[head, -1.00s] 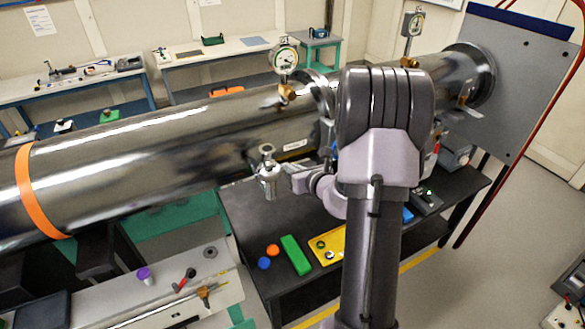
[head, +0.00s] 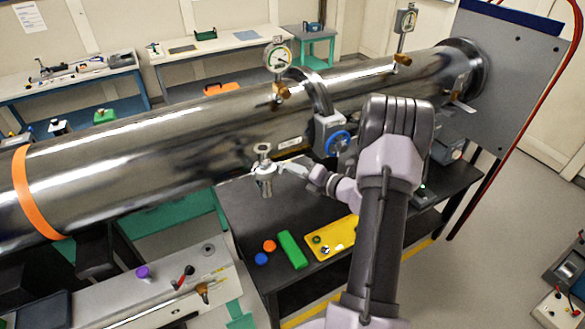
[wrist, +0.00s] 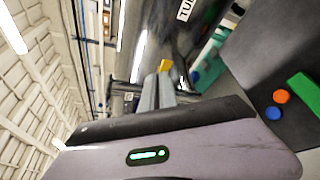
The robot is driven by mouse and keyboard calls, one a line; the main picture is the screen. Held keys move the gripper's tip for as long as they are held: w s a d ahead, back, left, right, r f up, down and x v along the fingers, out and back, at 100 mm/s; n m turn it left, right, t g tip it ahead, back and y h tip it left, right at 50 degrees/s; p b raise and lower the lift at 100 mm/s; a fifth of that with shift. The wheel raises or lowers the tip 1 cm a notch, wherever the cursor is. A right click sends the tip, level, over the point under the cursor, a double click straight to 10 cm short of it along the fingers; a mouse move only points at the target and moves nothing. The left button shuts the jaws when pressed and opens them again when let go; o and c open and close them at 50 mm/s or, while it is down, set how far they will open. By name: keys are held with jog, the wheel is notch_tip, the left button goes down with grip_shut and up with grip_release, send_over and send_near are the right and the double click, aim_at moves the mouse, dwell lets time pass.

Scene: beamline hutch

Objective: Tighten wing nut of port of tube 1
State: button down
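Tube 1 is taken to be the long shiny steel tube (head: 150,135), which crosses the head view; part of its label shows in the wrist view (wrist: 185,9). A small silver port fitting (head: 263,180) with a round upper flange stands at its near side. My gripper (head: 283,168) reaches it from the right, its tips at or very close to the fitting. In the wrist view my two grey fingers (wrist: 158,82) lie close together, with a small brass-yellow piece (wrist: 165,65), possibly the wing nut, at their tips. Whether they grip it is unclear.
A blue handwheel (head: 338,143) and dial gauges (head: 278,57) sit along the tube. Below is a black table (head: 290,215) with a green block (head: 292,250), a yellow tray (head: 322,251) and orange and blue caps. A grey bench (head: 130,300) stands front left.

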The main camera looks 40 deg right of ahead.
jog(key=shift+f+m+t+y+b, duration=0.1)
jog(key=shift+f+m+t+b, duration=0.5)
jog(key=shift+m, duration=1.4)
jog(key=shift+f+m+t+y+b, duration=0.1)
jog(key=shift+f+m+t+b, duration=0.45)
jog(key=shift+m, duration=1.45)
jog(key=shift+f+m+t+y+b, duration=0.1)
jog(key=shift+f+m+t+b, duration=0.15)
jog(key=shift+m+t+b, duration=1.2)
jog(key=shift+m+p, duration=0.75)
jog(key=shift+m, duration=0.1)
jog(key=c, duration=1.9)
grip_release()
jog(key=shift+s, duration=0.1)
jog(key=v, duration=0.5)
jog(key=b+v, duration=0.1)
jog(key=v, duration=0.5)
jog(key=b+v, duration=0.1)
jog(key=v, duration=0.5)
jog(key=shift+s+a+r, duration=0.15)
jog(key=shift+s+r, duration=0.1)
jog(key=shift+r, duration=0.15)
